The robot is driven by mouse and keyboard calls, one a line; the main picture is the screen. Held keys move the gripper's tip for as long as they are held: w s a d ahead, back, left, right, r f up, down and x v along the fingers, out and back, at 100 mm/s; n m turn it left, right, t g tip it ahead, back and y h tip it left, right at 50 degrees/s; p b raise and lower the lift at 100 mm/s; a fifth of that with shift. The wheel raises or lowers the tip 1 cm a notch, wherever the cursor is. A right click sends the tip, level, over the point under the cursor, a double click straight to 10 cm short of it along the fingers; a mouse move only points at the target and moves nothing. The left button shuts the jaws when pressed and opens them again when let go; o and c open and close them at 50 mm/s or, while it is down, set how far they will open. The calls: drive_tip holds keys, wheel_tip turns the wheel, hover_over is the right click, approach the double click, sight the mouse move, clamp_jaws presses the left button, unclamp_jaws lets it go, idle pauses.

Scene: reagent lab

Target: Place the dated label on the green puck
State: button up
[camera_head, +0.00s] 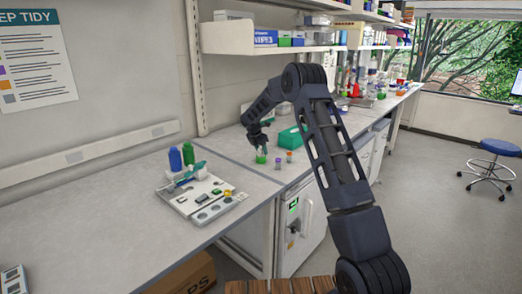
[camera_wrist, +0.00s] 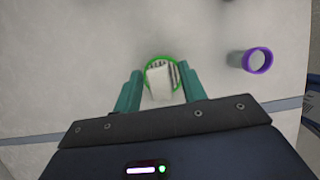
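The green puck (camera_wrist: 149,70) shows as a green-rimmed round in the wrist view. It stands on the bench in the head view (camera_head: 261,159). A white label piece with dark stripes (camera_wrist: 160,83) lies over the puck's top and covers much of it. My gripper (camera_wrist: 161,74) is right above the puck, with its two teal fingers on either side of the label. The fingers are apart and a gap shows between them and the label. The date on the label cannot be read. The head view also shows my gripper (camera_head: 261,150) over the puck.
A purple-rimmed puck (camera_wrist: 257,60) stands to the right of my gripper. An orange-topped puck (camera_head: 289,156) stands close by in the head view. A green box (camera_head: 289,138) is behind them. A grey tray (camera_head: 181,206) and blue and green bottles are left. Bench between is clear.

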drive_tip(key=v, duration=1.2)
drive_tip(key=shift+r, duration=0.25)
drive_tip(key=s+d+r+m+y, duration=0.1)
drive_tip(key=s+d+r+m, duration=0.65)
drive_tip(key=s, duration=0.55)
drive_tip(key=s+d+r+m, duration=0.5)
drive_tip(key=s+d+r, duration=0.45)
drive_tip(key=s, duration=0.35)
drive_tip(key=s+d+f+m, duration=0.1)
drive_tip(key=s+m, duration=0.3)
drive_tip(key=s, duration=0.6)
drive_tip(key=s+d+f+m+t+y, duration=0.1)
drive_tip(key=s+m, duration=0.4)
drive_tip(key=s, duration=0.6)
drive_tip(key=s+d+f+m+y, duration=0.1)
drive_tip(key=s+d+f+m, duration=0.2)
drive_tip(key=s, duration=0.7)
drive_tip(key=shift+s+d+m, duration=0.2)
drive_tip(key=shift+d+m, duration=0.65)
drive_tip(key=shift+m, duration=0.4)
drive_tip(key=shift+f, duration=0.15)
